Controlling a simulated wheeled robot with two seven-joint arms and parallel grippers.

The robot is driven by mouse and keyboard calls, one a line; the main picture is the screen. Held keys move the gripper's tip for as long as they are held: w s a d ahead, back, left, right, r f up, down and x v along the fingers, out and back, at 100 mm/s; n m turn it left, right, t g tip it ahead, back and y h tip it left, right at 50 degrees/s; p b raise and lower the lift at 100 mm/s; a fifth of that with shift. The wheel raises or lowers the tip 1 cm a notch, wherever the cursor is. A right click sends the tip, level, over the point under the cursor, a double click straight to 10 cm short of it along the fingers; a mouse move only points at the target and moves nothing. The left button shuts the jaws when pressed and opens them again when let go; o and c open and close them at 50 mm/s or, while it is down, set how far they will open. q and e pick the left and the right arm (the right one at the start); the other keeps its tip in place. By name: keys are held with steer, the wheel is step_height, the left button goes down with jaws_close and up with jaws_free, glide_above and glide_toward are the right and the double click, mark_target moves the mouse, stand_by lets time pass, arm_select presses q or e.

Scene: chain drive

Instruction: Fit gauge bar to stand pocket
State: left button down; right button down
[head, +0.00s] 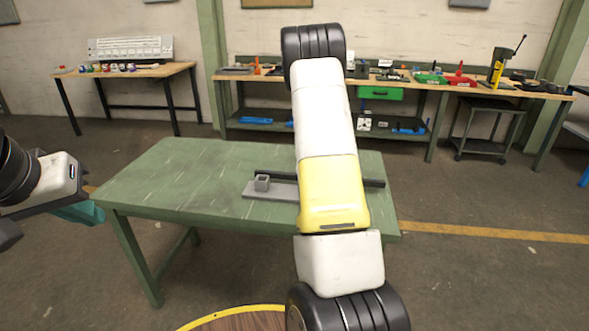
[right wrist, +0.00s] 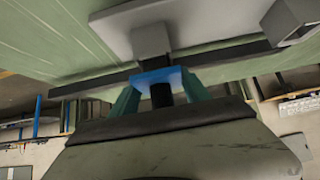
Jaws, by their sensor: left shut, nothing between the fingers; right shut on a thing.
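The gauge bar appears as a long dark bar (head: 374,182) running across behind the grey stand plate (head: 284,190). It also crosses the right wrist view (right wrist: 90,87). My right gripper (right wrist: 160,88) is shut on the bar at a blue block (right wrist: 158,76); my right arm hides this grip in the head view. A square, hollow pocket (head: 262,183) rises from the left part of the plate, and it shows at the upper right of the right wrist view (right wrist: 294,20). Whether bar and stand touch is unclear. My left gripper (head: 80,212) is shut and empty, left of the table.
The green table (head: 180,180) has a bare top left of the stand. Workbenches with tools (head: 440,86) line the back wall, and a small cart (head: 488,110) stands at the right. A round wooden top with a yellow rim (head: 235,320) shows at the bottom.

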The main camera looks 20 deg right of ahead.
steer(key=shift+w+f, duration=0.15)
steer(key=shift+f, duration=0.65)
steer(key=c, duration=0.5)
jaws_free()
steer(key=shift+o, duration=0.3)
steer(key=shift+f, duration=0.1)
steer(key=shift+s+f, duration=0.15)
steer(key=shift+s, duration=0.1)
steer(key=v, duration=0.7)
steer(key=shift+r, duration=0.4)
steer(key=shift+s+a, duration=0.1)
steer(key=shift+a, duration=0.05)
